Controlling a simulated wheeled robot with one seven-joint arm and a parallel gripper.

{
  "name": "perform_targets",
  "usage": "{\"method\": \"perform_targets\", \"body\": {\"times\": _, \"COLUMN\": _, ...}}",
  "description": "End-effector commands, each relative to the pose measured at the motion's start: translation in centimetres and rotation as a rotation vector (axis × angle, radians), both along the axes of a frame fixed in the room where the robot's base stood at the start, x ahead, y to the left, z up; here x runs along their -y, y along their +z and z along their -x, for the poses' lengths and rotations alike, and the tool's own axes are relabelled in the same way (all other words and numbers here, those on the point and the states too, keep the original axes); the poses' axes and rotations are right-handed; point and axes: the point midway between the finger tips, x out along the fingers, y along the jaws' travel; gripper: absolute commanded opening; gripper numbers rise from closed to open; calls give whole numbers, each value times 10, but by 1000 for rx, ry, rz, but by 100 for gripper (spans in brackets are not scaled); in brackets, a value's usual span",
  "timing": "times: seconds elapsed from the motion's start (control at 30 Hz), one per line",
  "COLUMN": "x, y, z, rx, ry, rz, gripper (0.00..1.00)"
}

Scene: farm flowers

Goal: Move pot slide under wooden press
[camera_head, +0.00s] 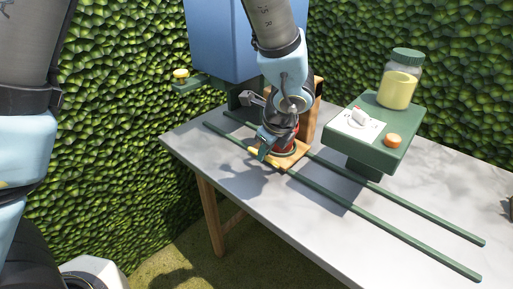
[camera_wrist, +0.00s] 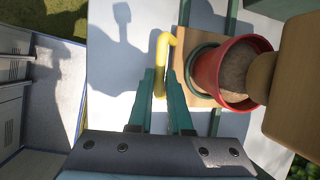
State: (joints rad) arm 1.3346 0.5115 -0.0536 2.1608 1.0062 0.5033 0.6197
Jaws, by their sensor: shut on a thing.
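The pot slide is a wooden plate (camera_wrist: 203,22) with a green ring and a yellow handle (camera_wrist: 161,48). A red pot (camera_wrist: 212,70) of brown soil sits in the ring. My gripper (camera_wrist: 163,78) is shut on the yellow handle, with one teal finger on each side of it. The wooden press (camera_wrist: 297,85) is right beside the pot in the wrist view, and its rounded part overlaps the pot's rim in the picture; I cannot tell the height between them. In the head view my gripper (camera_head: 264,151) hides most of the pot and part of the slide plate (camera_head: 291,160).
Two green rails (camera_head: 390,220) run along the grey table (camera_head: 235,190). A green stand (camera_head: 385,145) with a knob, an orange button (camera_head: 392,140) and a jar (camera_head: 398,88) is at the right. A blue box (camera_head: 220,40) stands behind. The rails' near right stretch is clear.

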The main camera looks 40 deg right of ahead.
Motion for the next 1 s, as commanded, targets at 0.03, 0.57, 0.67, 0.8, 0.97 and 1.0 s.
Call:
{"method": "perform_targets", "body": {"times": 0.03, "x": 0, "y": 0, "z": 1, "rx": 0, "ry": 1, "rz": 0, "gripper": 0}}
{"method": "perform_targets", "body": {"times": 0.57, "x": 0, "y": 0, "z": 1, "rx": 1, "ry": 1, "rz": -1, "gripper": 37}}
{"method": "perform_targets", "body": {"times": 0.67, "x": 0, "y": 0, "z": 1, "rx": 1, "ry": 1, "rz": -1, "gripper": 47}}
{"method": "perform_targets", "body": {"times": 0.8, "x": 0, "y": 0, "z": 1, "rx": 1, "ry": 1, "rz": -1, "gripper": 47}}
{"method": "perform_targets", "body": {"times": 0.97, "x": 0, "y": 3, "z": 2, "rx": 1, "ry": 1, "rz": 0, "gripper": 47}}
{"method": "perform_targets", "body": {"times": 1.0, "x": 0, "y": 7, "z": 4, "rx": 1, "ry": 0, "rz": 1, "gripper": 47}}
